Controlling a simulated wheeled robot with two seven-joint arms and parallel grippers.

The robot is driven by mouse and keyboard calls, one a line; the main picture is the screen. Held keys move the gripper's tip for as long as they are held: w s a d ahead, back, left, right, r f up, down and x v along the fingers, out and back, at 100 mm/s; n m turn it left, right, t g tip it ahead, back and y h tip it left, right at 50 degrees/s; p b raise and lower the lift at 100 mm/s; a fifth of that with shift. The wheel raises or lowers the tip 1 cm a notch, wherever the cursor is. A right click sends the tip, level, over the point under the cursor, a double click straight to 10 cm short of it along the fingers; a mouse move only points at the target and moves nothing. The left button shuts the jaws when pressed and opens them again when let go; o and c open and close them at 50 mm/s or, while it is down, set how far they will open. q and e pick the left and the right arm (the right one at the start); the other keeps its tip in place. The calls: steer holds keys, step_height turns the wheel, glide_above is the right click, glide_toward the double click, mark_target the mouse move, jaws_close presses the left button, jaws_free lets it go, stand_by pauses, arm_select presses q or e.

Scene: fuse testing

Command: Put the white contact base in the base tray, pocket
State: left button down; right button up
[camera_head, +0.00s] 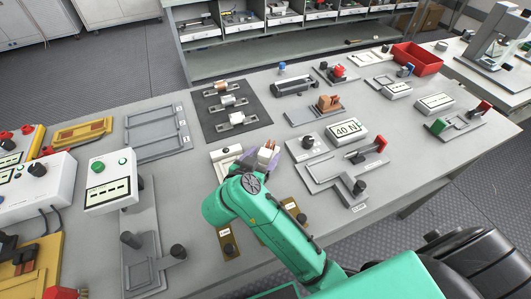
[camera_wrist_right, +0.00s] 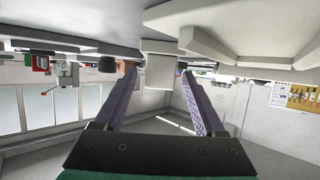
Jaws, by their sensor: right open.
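A small white block with a brownish part, which looks like the white contact base (camera_head: 267,153), stands near the middle of the table, just beyond my right gripper (camera_head: 250,160). In the right wrist view, a white block (camera_wrist_right: 160,72) shows between the two purple fingers of this gripper (camera_wrist_right: 159,76). The fingers are open, with a visible gap on each side of the block. My green right wrist hides part of the area below it. A grey tray with pockets marked 1 and 2 (camera_head: 156,133), possibly the base tray, lies to the left. My left gripper is out of view.
A dark mat (camera_head: 208,128) with several metal-ended parts lies behind. A white plate with a black knob (camera_head: 226,151) is beside my right gripper. A 40 N display (camera_head: 346,131) and a grey fixture with a red handle (camera_head: 378,147) stand to the right. A red bin (camera_head: 417,59) is farther back.

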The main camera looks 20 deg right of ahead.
steer(key=v, duration=1)
steer(key=shift+s+a+r, duration=0.1)
steer(key=shift+a+r, duration=0.05)
